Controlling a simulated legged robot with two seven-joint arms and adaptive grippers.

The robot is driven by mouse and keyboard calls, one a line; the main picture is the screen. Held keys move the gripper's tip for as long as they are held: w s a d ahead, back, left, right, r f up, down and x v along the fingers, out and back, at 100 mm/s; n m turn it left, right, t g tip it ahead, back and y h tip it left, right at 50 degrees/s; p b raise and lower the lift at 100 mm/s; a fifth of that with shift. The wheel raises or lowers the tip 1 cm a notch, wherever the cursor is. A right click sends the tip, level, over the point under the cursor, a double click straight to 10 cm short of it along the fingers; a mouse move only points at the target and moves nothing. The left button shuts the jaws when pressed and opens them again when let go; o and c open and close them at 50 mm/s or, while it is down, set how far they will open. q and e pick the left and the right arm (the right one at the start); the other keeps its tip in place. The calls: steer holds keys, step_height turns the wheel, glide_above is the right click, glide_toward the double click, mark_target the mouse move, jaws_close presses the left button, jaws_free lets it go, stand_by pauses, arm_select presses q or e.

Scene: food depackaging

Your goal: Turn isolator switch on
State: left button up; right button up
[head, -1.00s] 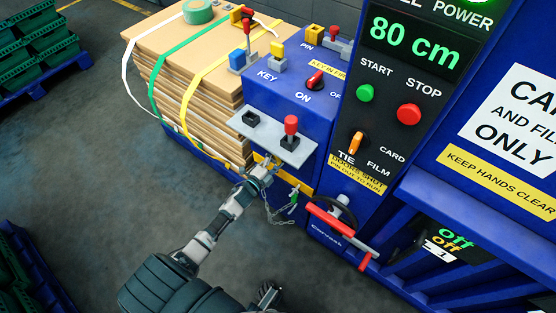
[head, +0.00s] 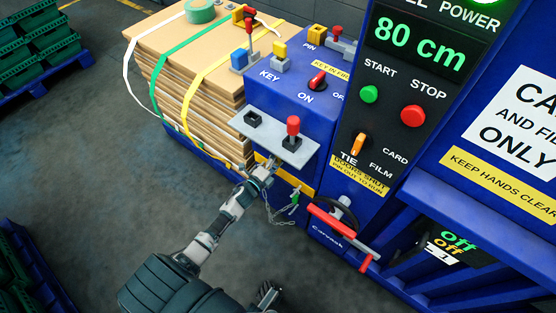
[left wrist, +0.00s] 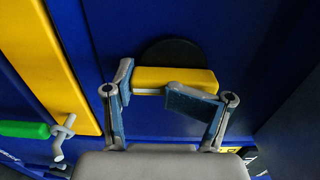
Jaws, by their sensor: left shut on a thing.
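In the left wrist view a yellow bar-shaped handle (left wrist: 175,77) sits before a round black disc (left wrist: 172,55) on a blue panel; it looks like the isolator switch. My left gripper (left wrist: 155,93) is shut on this handle, one blue-padded finger at its left end and the other across its front right. In the head view my left gripper (head: 264,170) is low at the blue machine's front, just under a grey plate (head: 273,138), and the handle is hidden there. A small dark part (head: 268,295) at the bottom edge may be my right gripper; its fingers cannot be made out.
A red-knobbed lever (head: 293,128) stands on the plate just above the gripper. A chain with a green-tagged pin (head: 294,200) hangs close to its right. A red handle (head: 340,232) juts out further right. Strapped cardboard (head: 200,85) stands at the left; the floor in front is clear.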

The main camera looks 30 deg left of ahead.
arm_select(q)
steer(key=o, duration=1.5)
step_height(320, 180, up, 2)
steer(key=shift+w, duration=0.15)
steer(key=shift+o, duration=0.2)
steer(key=shift+s+f, duration=0.15)
steer(key=shift+s, duration=0.1)
steer(key=shift+s+f, duration=0.15)
steer(key=shift+s, duration=0.2)
steer(key=s+a, duration=0.1)
steer(key=s, duration=1)
arm_select(e)
steer(key=shift+s+r, duration=0.1)
steer(key=shift+s, duration=0.2)
arm_select(q)
steer(key=shift+f, duration=0.2)
